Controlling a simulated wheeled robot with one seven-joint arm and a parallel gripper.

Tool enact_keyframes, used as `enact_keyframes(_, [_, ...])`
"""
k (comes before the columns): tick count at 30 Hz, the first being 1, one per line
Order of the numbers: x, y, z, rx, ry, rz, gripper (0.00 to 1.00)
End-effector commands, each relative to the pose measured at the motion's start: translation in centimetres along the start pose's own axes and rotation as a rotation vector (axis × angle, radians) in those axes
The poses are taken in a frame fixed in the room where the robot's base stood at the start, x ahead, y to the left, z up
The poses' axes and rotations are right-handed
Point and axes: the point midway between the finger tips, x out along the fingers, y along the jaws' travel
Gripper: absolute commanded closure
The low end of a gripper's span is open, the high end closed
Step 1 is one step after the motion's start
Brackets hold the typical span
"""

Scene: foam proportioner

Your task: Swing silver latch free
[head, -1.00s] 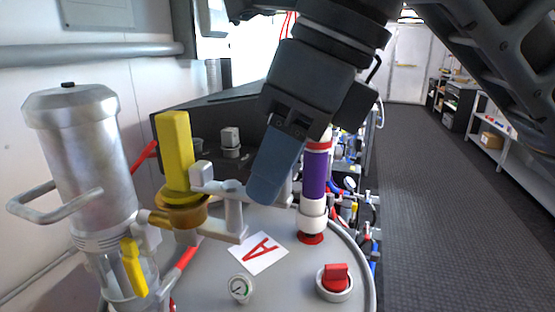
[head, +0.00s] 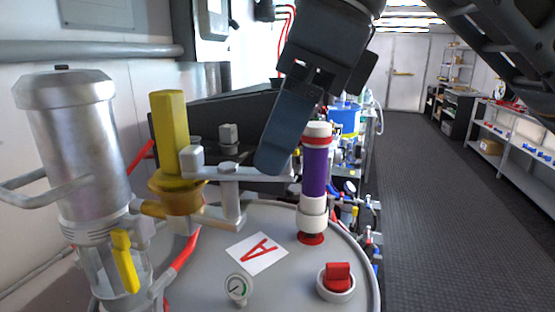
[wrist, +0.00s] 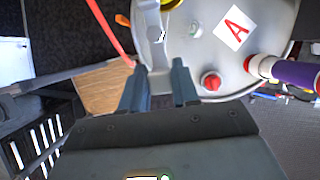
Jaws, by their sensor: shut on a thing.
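The silver latch (head: 246,174) is a light grey lever on a short upright post, above the rim of a round grey lid. Its left end is a small block beside the yellow handle (head: 170,130). Its right part passes behind my gripper (head: 272,165). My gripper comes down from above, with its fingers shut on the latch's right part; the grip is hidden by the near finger. In the wrist view, the two dark fingers stand on either side of the pale latch (wrist: 157,55), with a narrow gap between them.
A metal canister (head: 72,140) stands at left. The aisle floor (head: 430,190) at right is clear.

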Motion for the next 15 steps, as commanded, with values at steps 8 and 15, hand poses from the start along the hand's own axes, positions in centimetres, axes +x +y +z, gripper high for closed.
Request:
enact_keyframes(8, [0.3, -1.4, 0.1, -0.238, 0.001, 0.100, 1.00])
enact_keyframes(15, [0.3, -2.5, 0.6, -0.449, 0.001, 0.187, 1.00])
